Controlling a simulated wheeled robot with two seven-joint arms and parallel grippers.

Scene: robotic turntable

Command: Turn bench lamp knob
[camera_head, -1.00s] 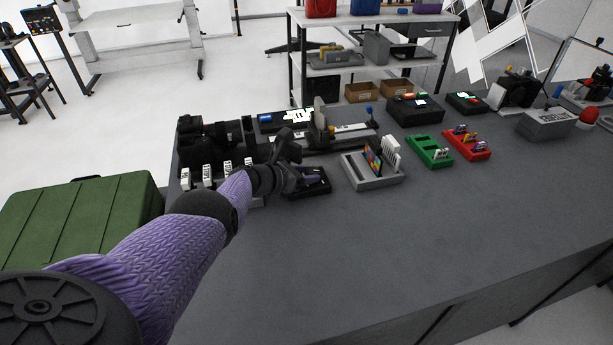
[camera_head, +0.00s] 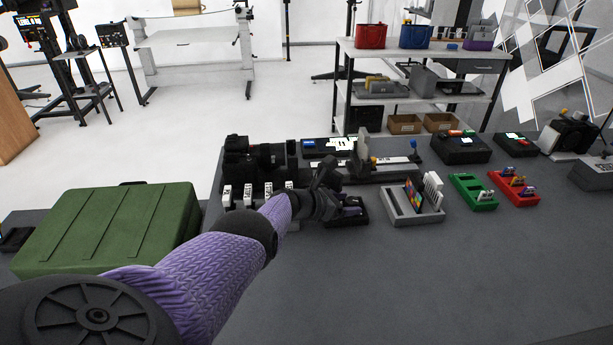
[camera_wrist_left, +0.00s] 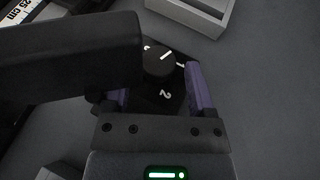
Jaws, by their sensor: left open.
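The knob (camera_wrist_left: 159,61) is a round black dial with a white pointer line, on a dark base with a white "2" beside it in the left wrist view. My left gripper (camera_wrist_left: 158,88) is open, its purple fingers on either side of the base just below the knob. I cannot tell whether they touch it. A thick dark bar (camera_wrist_left: 70,62) crosses the upper left and hides part of the left finger. In the head view my left gripper (camera_head: 343,202) is over a small black base (camera_head: 356,219) and hides its knob. My right gripper is out of view.
A grey tray with cards (camera_head: 412,214) stands right of the gripper. Green (camera_head: 472,192) and red (camera_head: 513,189) holders are beyond it. A green case (camera_head: 110,228) lies further left. The front table surface is clear.

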